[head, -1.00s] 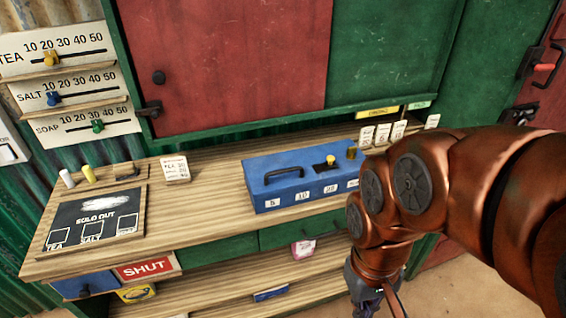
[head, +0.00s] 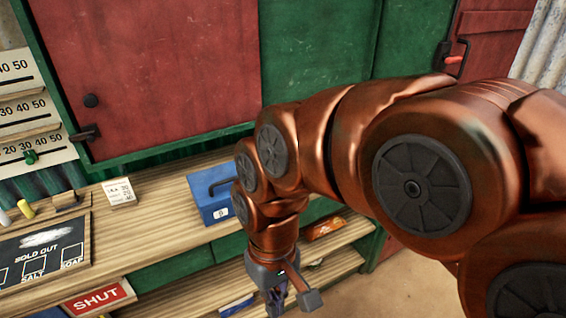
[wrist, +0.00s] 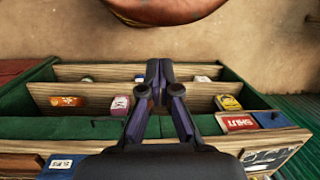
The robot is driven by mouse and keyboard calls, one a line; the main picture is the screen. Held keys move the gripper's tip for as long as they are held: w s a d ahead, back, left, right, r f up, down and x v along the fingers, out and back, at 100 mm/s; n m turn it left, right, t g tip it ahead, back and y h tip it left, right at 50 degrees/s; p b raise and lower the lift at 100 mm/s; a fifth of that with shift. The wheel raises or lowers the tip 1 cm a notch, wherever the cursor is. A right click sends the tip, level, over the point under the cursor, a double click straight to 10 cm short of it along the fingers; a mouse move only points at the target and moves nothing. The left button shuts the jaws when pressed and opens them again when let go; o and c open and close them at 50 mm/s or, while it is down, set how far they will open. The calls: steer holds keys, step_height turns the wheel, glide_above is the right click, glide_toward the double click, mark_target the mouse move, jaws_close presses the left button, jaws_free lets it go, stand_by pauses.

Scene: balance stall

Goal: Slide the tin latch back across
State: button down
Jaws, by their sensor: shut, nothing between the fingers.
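The blue tin (head: 213,200) stands on the wooden counter, with a dark handle and a white label showing on its left end. My arm hides the rest of it, including the yellow knob on its top, so I cannot see how the latch stands. My gripper (head: 287,298) hangs in front of the counter, below and right of the tin, apart from it. In the wrist view my gripper (wrist: 159,70) has its fingertips together with nothing between them, over the open shelves.
A chalkboard (head: 45,252), a price card (head: 119,191) and a red SHUT sign (head: 99,299) are at the left. Shelves (wrist: 100,88) below hold several packets. Red and green shutters rise behind the counter.

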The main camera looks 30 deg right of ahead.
steer(key=w+a+r+y+b, duration=0.1)
steer(key=w+a+r+y, duration=0.2)
steer(key=w, duration=0.5)
steer(key=w+d+r+m+t+y+b, duration=0.1)
steer(key=w+d+r+t+y, duration=0.15)
steer(key=w+d, duration=0.4)
steer(key=w+d+r+m+t+y+b, duration=0.15)
steer(key=w+d+y, duration=0.25)
steer(key=w, duration=0.5)
steer(key=d+f+m+t, duration=0.3)
steer(key=d+t, duration=0.1)
steer(key=d, duration=1)
steer(key=w+d+f+m+t+b, duration=0.1)
steer(key=d+f+m+t, duration=0.2)
steer(key=d, duration=1.1)
steer(key=shift+d+f+t, duration=0.15)
steer(key=shift+d+t, duration=0.05)
steer(key=shift+t, duration=0.4)
steer(key=shift+a+m, duration=0.1)
steer(key=shift+m, duration=0.15)
steer(key=p+x, duration=0.1)
steer(key=x, duration=0.3)
steer(key=p+x, duration=0.1)
steer(key=x, duration=0.4)
steer(key=r+p+x, duration=0.1)
steer(key=x, duration=0.3)
steer(key=shift+w+a+f, duration=0.1)
steer(key=shift+w+a, duration=0.2)
steer(key=shift+a, duration=0.1)
